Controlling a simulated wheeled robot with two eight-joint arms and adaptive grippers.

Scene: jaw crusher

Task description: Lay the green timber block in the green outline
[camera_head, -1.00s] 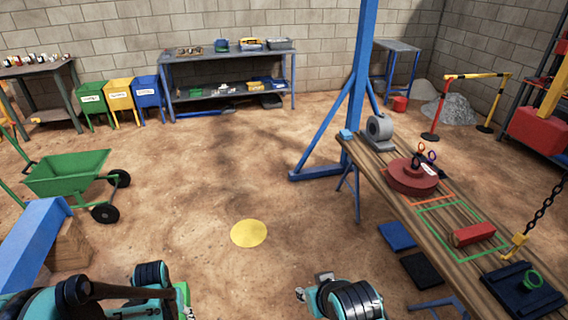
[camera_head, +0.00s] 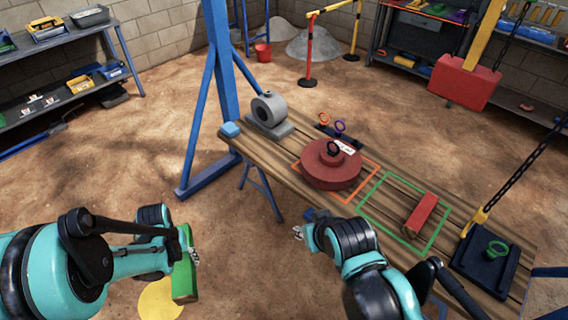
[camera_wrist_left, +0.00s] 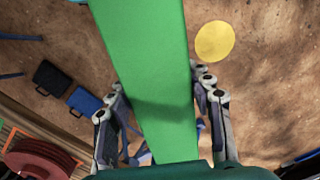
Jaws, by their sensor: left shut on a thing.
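The long green timber block (camera_head: 184,272) is held in my left gripper (camera_head: 190,258) at the lower left of the head view, above the floor and apart from the table. In the left wrist view the green block (camera_wrist_left: 150,60) runs between the two fingers of the left gripper (camera_wrist_left: 162,110). The green outline (camera_head: 388,232) is on the plank table to the right. A red block (camera_head: 420,215) lies inside it. My right gripper (camera_head: 299,233) is near the table's front edge, left of the outline; its fingers are too small to read.
A dark red disc (camera_head: 331,168) sits in an orange outline (camera_head: 367,188) beside the green one. A grey machine part (camera_head: 268,113) stands at the table's far left.

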